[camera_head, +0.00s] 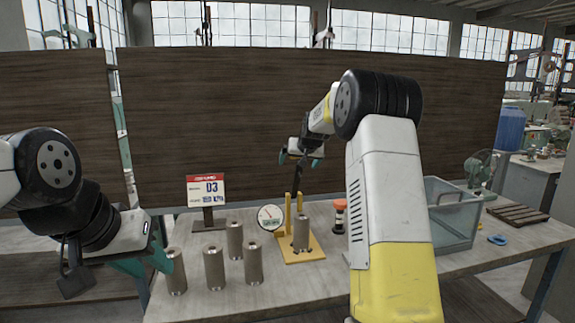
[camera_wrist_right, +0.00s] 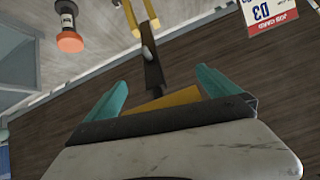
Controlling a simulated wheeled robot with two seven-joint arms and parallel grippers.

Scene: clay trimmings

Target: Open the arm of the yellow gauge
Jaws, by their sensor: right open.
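The yellow gauge (camera_head: 303,252) stands on the table in the head view, with two yellow posts, a round white dial (camera_head: 270,217) at its left and a metal cylinder (camera_head: 301,233) on its base. A dark bar (camera_head: 293,186), which looks like its arm, rises above the posts; it also shows in the right wrist view (camera_wrist_right: 153,72). My right gripper (camera_head: 302,163) is open above the gauge, its teal fingers on either side of the bar's upper end; contact is unclear. My left gripper (camera_head: 146,265) is at the left, beside the cylinders; its finger gap is unclear.
Several metal cylinders (camera_head: 213,267) stand left of the gauge. A job card (camera_head: 206,189) on a stand is behind them. An orange-topped object (camera_head: 339,206) stands right of the gauge. A grey bin (camera_head: 453,235) is further right, partly behind my right arm. A dark panel backs the table.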

